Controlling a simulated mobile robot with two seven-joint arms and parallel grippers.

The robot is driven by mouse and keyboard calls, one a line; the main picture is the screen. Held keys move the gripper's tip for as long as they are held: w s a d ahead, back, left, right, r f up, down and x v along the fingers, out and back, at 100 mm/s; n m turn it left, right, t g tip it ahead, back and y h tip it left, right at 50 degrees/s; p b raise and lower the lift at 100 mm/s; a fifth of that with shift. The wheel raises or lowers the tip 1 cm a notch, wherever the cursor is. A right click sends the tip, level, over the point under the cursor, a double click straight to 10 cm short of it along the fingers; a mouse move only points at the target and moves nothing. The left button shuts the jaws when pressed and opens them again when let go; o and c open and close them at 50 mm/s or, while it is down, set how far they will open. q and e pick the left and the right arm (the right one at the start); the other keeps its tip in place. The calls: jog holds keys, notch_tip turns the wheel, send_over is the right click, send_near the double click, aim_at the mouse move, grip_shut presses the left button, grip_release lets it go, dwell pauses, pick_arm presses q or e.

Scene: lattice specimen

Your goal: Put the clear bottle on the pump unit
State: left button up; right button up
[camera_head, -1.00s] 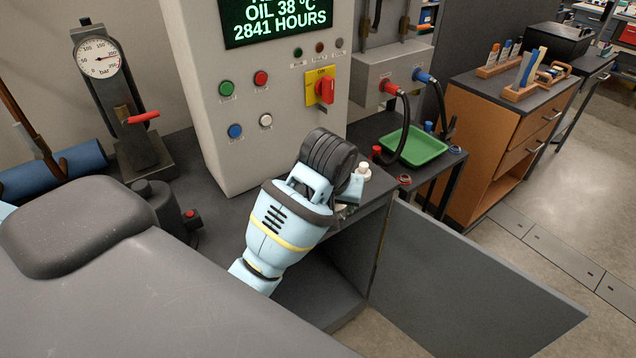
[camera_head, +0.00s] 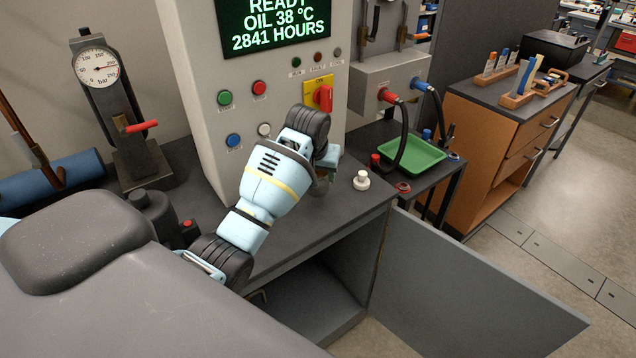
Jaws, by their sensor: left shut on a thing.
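The pump unit (camera_head: 290,232) is a grey bench with a dark top. A tall light-grey control panel with a green display stands on it. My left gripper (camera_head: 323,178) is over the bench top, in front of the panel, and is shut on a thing. Only a small glassy part of that thing shows under the wrist, and it looks like the clear bottle (camera_head: 320,187). Most of it is hidden by my wrist and fingers. I cannot tell whether its base touches the top. My right gripper is not in view.
A small white knobbed piece (camera_head: 361,181) stands on the bench top just right of my left gripper. A grey cabinet door (camera_head: 470,285) hangs open below. A green tray (camera_head: 415,155) sits on a side table. A pressure gauge (camera_head: 98,68) stands at left.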

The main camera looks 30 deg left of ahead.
pick_arm(q)
jog(key=shift+f, duration=1.7)
jog(key=shift+f, duration=0.1)
jog(key=o, duration=1.2)
jog(key=shift+c, duration=0.2)
jog(key=v, duration=1.2)
